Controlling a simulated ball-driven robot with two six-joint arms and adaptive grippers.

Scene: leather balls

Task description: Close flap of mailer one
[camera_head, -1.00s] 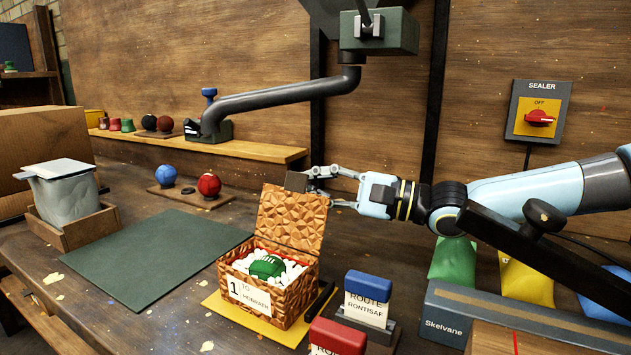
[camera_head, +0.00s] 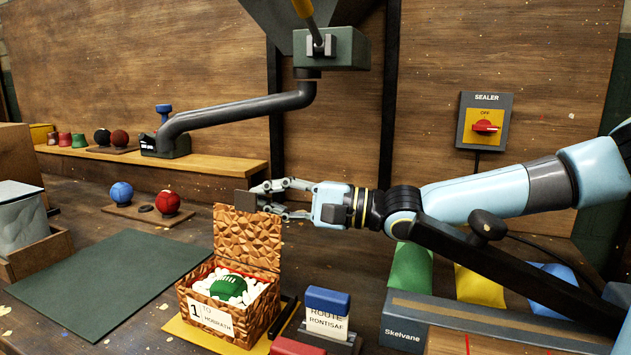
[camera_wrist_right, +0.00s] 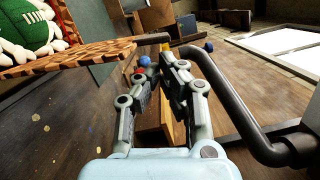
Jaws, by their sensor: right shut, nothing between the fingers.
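Mailer one (camera_head: 208,318) is a brown faceted box with a label reading 1. It stands on a yellow mat and holds a green ball (camera_head: 228,288) among white packing pieces. Its flap (camera_head: 246,238) stands up at the back, open. My right gripper (camera_head: 250,200) is shut and empty at the flap's top edge, reaching in from the right. In the right wrist view, the flap (camera_wrist_right: 75,50) lies left of the closed fingers (camera_wrist_right: 165,62). I cannot tell whether they touch it. My left gripper is not in view.
A dark green mat (camera_head: 105,270) lies clear to the left. A grey pipe arm (camera_head: 235,110) stands behind. A sealer switch (camera_head: 484,128) hangs on the wall.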

